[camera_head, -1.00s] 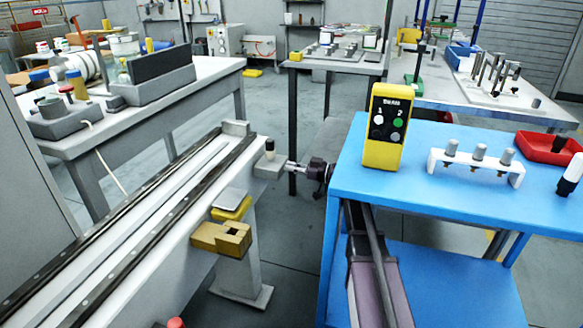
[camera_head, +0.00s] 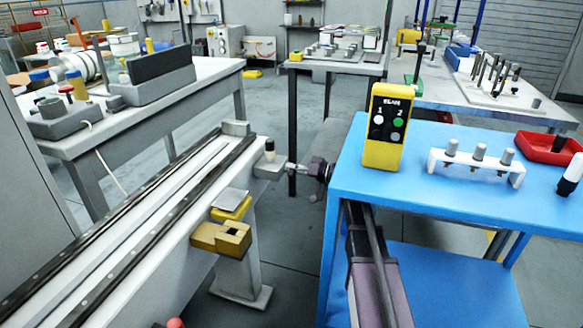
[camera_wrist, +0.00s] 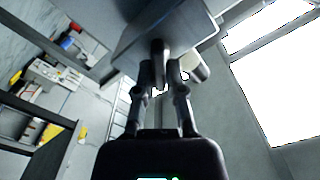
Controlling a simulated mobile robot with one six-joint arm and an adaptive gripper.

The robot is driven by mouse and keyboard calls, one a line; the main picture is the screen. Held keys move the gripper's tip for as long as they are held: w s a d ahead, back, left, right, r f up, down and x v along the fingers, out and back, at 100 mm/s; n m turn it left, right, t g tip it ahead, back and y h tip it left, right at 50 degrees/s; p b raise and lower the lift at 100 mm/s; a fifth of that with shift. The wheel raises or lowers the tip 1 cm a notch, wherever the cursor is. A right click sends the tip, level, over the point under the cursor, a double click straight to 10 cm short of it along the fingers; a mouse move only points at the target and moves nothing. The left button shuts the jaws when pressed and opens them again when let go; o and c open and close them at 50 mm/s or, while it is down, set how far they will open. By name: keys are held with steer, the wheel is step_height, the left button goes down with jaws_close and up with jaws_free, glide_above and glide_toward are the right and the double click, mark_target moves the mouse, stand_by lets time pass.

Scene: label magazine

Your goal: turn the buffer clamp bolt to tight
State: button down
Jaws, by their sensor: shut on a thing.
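The buffer clamp is a grey block (camera_head: 268,171) at the far end of the white rail, with a black-topped light peg (camera_head: 269,149) on it. In the wrist view the block (camera_wrist: 135,42) fills the top middle, and a dark bolt (camera_wrist: 158,48) sticks out of it towards me. My gripper (camera_head: 288,167) reaches the block from the right. In the wrist view its two fingers (camera_wrist: 159,80) are closed around the bolt end. The fingertips hide part of the bolt.
A blue table (camera_head: 440,190) at right carries a yellow two-button box (camera_head: 384,127), a white rack with grey knobs (camera_head: 476,165) and a red tray (camera_head: 548,149). A brass-coloured block (camera_head: 221,238) juts from the rail's near side. Open floor lies between rail and table.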

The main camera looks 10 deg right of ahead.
steer(key=m, duration=0.4)
steer(key=shift+w+f+m, duration=0.1)
steer(key=shift+f+m, duration=0.2)
steer(key=shift+f, duration=0.05)
steer(key=m, duration=0.3)
steer(key=shift+f+b, duration=0.15)
steer(key=shift+b, duration=0.15)
steer(key=shift+m, duration=0.3)
steer(key=c, duration=0.7)
jaws_free()
steer(key=shift+d, duration=0.1)
steer(key=v, duration=1.2)
steer(key=shift+w, duration=0.1)
